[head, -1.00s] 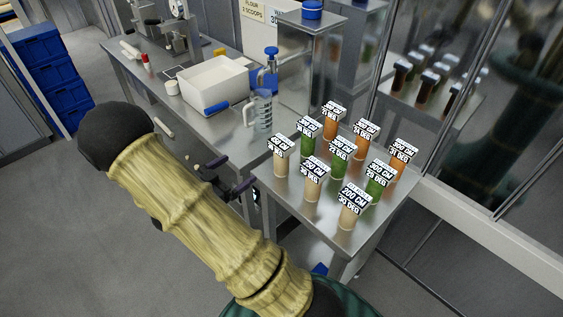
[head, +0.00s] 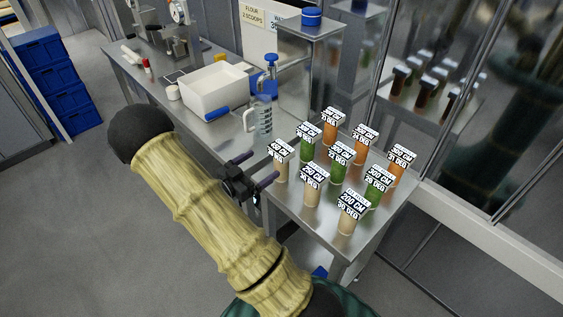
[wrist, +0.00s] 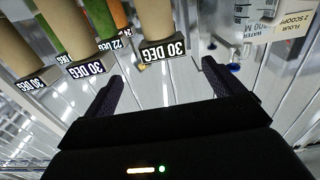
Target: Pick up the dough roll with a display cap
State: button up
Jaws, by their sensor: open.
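Several upright dough rolls with white-and-black display caps stand in rows on a steel table (head: 300,218). The near-left row is beige: a back roll (head: 282,172), a middle roll (head: 312,195) and a front roll (head: 347,222). A green row (head: 339,170) and an orange row (head: 331,127) stand behind. My gripper (head: 263,167) is open and empty, just left of the back beige roll. In the wrist view, which shows the rolls upside down, a beige roll (wrist: 155,18) capped "30 DEG" appears just beyond the gap between the fingers (wrist: 163,76), not between them.
A white bin (head: 214,89), a measuring jug (head: 263,115) and a blue-handled tool (head: 216,112) are on the bench behind. A glass wall stands to the right. Neighbouring rolls stand close together. The floor (head: 70,220) at left is clear.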

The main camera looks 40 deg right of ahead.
jog(key=shift+w+d+p, duration=0.2)
jog(key=shift+d+p, duration=0.2)
jog(key=shift+d, duration=1.9)
jog(key=d+p, duration=0.1)
jog(key=d, duration=0.1)
jog(key=w+d+p, duration=0.1)
jog(key=d, duration=0.2)
jog(key=c, duration=1.5)
jog(key=shift+c, duration=0.2)
notch_tip(320, 180, up, 10)
jog(key=b, duration=0.1)
